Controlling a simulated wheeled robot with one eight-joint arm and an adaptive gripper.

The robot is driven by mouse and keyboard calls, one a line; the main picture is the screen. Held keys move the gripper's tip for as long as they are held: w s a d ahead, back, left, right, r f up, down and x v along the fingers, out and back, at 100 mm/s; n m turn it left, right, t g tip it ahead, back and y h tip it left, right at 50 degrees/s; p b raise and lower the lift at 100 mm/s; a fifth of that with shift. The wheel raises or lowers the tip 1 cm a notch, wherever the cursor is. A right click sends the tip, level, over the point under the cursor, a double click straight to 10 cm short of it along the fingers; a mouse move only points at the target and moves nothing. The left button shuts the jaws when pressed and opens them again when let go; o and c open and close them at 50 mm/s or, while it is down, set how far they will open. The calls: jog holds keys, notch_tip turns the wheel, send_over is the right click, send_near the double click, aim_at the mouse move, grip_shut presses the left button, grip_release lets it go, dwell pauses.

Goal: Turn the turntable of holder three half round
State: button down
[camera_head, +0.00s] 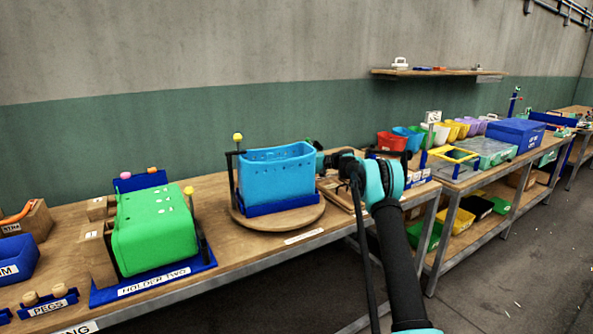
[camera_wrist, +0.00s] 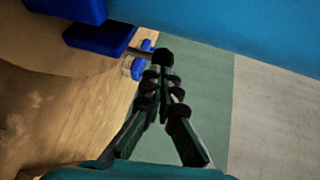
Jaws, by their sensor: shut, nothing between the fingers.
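The turntable (camera_head: 277,222) is a round wooden disc on the bench in the head view. Its brown surface also shows at the left of the wrist view (camera_wrist: 45,62). A light-blue open-topped bin (camera_head: 277,180) stands upright on it in a dark-blue base (camera_head: 283,203). A dark post with a yellow knob (camera_head: 238,138) rises at the bin's left. My gripper (camera_head: 318,158) is shut and empty at the bin's right end. In the wrist view its fingertips (camera_wrist: 163,68) are below the bin wall (camera_wrist: 235,32). I cannot tell whether they touch anything.
A green bin (camera_head: 154,232) lies in the holder labelled two, left of the turntable. Wooden trays and a red bin (camera_head: 391,142) stand right of my gripper. A wall shelf (camera_head: 440,72) is higher up. Open floor is in front of the bench.

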jog(key=shift+w+a, duration=0.2)
jog(key=shift+a, duration=0.8)
jog(key=shift+w+d, duration=0.1)
jog(key=shift+d, duration=0.15)
jog(key=w+d+r, duration=0.2)
jog(key=w+d, duration=0.3)
jog(key=d, duration=0.7)
jog(key=s+d+f+t+h, duration=0.1)
jog(key=s+d+h, duration=0.15)
jog(key=s, duration=0.75)
jog(key=s+d+t+h, duration=0.15)
jog(key=s+h, duration=0.25)
jog(key=s, duration=0.5)
jog(key=s+d+f+h, duration=0.1)
jog(key=s+d+h, duration=0.2)
jog(key=s, duration=0.7)
jog(key=s+d+f+h, duration=0.2)
jog(key=s+d+f, duration=0.2)
jog(key=s, duration=0.7)
jog(key=s+d+f+t+h, duration=0.1)
jog(key=s+d+f, duration=0.3)
jog(key=s, duration=0.8)
jog(key=s+d+f+h, duration=0.3)
jog(key=s+f, duration=0.3)
jog(key=s, duration=0.5)
jog(key=shift+s+d+f+t, duration=0.15)
jog(key=shift+s+d+t, duration=0.15)
jog(key=shift+d, duration=0.4)
